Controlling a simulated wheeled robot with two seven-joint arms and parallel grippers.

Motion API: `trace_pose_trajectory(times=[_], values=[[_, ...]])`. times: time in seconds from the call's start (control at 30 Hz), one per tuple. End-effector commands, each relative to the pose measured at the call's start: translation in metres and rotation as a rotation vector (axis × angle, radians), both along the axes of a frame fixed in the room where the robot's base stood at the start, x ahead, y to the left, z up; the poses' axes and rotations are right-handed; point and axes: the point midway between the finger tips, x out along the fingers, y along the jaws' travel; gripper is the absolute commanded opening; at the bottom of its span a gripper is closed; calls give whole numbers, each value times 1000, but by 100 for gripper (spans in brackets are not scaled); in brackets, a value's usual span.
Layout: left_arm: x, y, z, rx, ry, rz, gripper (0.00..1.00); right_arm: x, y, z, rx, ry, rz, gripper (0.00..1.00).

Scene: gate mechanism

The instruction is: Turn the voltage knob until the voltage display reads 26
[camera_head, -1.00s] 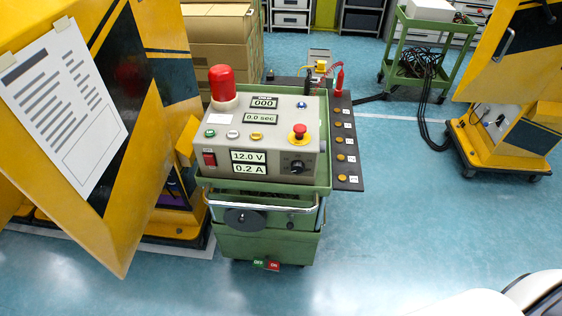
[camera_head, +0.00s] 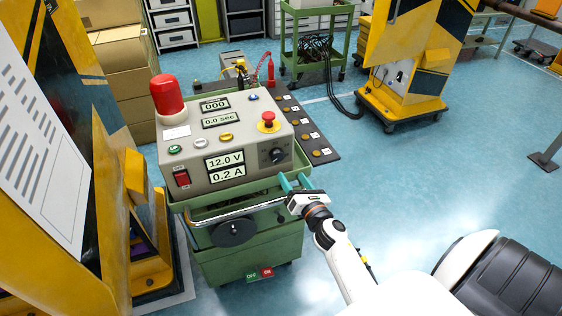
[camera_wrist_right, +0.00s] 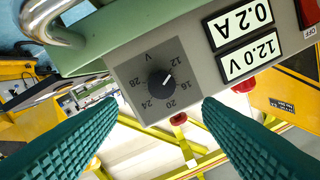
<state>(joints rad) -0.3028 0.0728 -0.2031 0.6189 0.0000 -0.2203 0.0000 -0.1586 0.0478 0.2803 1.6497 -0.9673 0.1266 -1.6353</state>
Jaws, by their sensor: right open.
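The voltage knob (camera_head: 277,155) is a black dial at the right end of the grey control box front. In the right wrist view the knob (camera_wrist_right: 160,82) shows upside down, its white mark pointing toward 12 on a scale running to 28. The voltage display (camera_head: 225,160) reads 12.0 V, also in the right wrist view (camera_wrist_right: 250,57). My right gripper (camera_head: 294,182) is open and empty, its green fingers just in front of and below the knob. In the right wrist view the fingers (camera_wrist_right: 160,105) are spread either side of the knob without touching it. My left gripper is out of view.
The current display (camera_head: 228,174) reads 0.2 A. A red power switch (camera_head: 182,179), a red emergency button (camera_head: 268,120) and a red lamp (camera_head: 167,95) are on the box. A chrome handle (camera_head: 235,213) crosses the green cart's front. Open floor lies to the right.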

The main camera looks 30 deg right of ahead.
Motion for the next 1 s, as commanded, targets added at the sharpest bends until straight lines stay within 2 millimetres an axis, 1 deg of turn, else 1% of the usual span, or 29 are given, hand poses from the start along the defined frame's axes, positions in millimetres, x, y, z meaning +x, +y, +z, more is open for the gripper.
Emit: trace_pose_trajectory(times=[0.03, 0.2, 0.4, 0.5, 0.6, 0.87, 1.0], values=[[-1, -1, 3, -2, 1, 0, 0, 12, -2, 2, 2, -3, 0, 60], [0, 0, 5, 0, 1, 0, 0, 47, -7, 1, 5, -2, 0, 60], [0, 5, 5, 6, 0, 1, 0, 76, -12, 0, 5, -1, 0, 60], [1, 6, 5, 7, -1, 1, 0, 83, -13, 0, 5, 0, 1, 60], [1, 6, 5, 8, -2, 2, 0, 87, -14, -1, 4, 1, 1, 60], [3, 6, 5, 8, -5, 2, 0, 87, -14, -1, 4, 1, 1, 60], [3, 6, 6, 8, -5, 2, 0, 87, -14, -1, 5, 1, 1, 37]])
